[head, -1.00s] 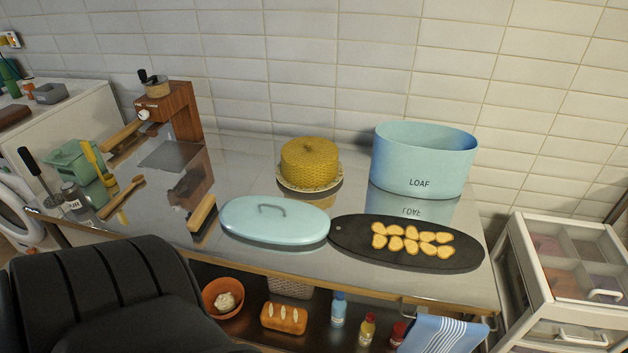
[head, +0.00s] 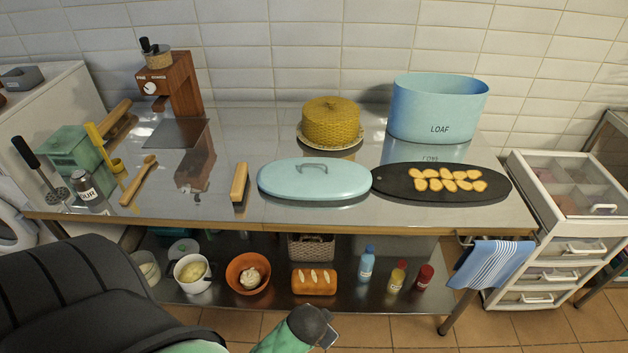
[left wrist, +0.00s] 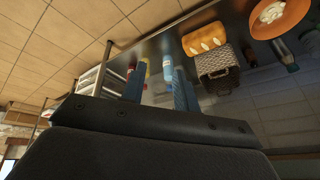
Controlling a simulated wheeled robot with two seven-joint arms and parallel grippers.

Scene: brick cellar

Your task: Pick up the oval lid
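The oval lid (head: 314,181) is pale blue with a grey loop handle on top. It lies flat, handle up, near the front edge of the steel worktop (head: 225,208) in the head view. A dark oval board (head: 400,184) with bread slices touches or nearly touches its right end. My left gripper (left wrist: 157,88) shows in the left wrist view with two bluish fingers apart and nothing between them. It is away from the lid, which is not in that view. Neither gripper's fingers can be made out in the head view. My right gripper is not seen.
The blue LOAF bin (head: 437,110) stands behind the board. A yellow woven cake-like dome (head: 331,122) stands behind the lid. A wooden brush (head: 240,184) lies left of the lid. The lower shelf holds a bowl (head: 248,273), bread loaf (head: 314,282) and bottles. A striped towel (head: 492,265) hangs at right.

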